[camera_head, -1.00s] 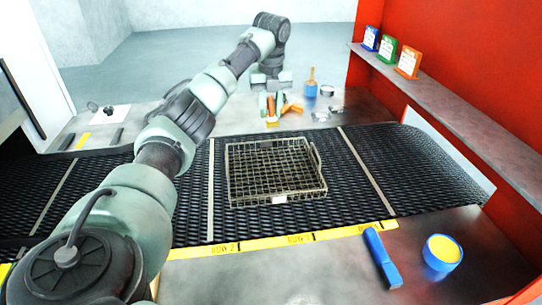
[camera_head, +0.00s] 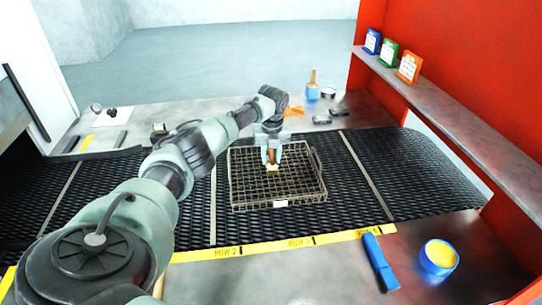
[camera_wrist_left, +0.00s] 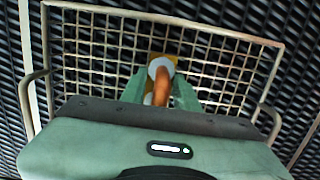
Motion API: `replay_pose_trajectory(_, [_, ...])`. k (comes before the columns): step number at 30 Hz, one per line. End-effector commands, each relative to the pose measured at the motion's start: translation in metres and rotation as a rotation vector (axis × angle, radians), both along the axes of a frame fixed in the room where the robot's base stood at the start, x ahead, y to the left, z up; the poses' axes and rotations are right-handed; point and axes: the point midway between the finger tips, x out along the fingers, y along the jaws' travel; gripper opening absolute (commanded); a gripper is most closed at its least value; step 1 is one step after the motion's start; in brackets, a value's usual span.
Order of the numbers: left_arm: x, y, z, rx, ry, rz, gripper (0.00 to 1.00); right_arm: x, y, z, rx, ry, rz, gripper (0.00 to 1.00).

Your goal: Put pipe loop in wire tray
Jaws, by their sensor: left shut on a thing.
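The wire tray (camera_head: 250,194) is a shallow rectangular mesh basket lying on the black mesh belt; it also fills much of the left wrist view (camera_wrist_left: 95,60). My left gripper (camera_head: 272,160) points down over the back middle part of the tray. It is shut on the pipe loop (camera_wrist_left: 161,84), a copper-orange curved piece with pale ends, seen between the fingers in the left wrist view. In the head view only a small part of the loop shows below the fingers. Whether it touches the tray floor I cannot tell. My right gripper is not in view.
The black mesh belt (camera_head: 350,200) runs left to right around the tray. On the front bench lie a blue-handled tool (camera_head: 380,260) and a blue tin with yellow contents (camera_head: 439,257). An orange tool (camera_head: 293,111) and a blue pot (camera_head: 312,92) stand on the back bench.

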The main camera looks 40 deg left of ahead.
Motion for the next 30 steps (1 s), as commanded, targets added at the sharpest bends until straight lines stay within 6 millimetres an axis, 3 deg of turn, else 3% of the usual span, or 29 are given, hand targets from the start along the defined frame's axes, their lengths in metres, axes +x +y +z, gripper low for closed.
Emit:
replay_pose_trajectory(9, [0.001,0.0,-0.002,0.0,-0.001,0.0,0.0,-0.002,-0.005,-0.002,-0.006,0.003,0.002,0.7])
replay_pose_trajectory(10, [0.0,0.0,-0.003,0.0,0.0,-0.001,0.36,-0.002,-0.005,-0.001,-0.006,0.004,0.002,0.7])
replay_pose_trajectory(12, [0.0,0.0,-0.002,0.001,0.001,-0.001,0.52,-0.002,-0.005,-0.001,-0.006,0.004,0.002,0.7])
replay_pose_trajectory(23, [0.0,0.0,0.002,0.001,-0.001,-0.001,0.52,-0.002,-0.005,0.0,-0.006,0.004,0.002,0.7])
replay_pose_trajectory(30, [-0.001,-0.003,0.036,0.001,-0.006,-0.001,0.52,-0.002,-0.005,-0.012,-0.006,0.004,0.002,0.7])
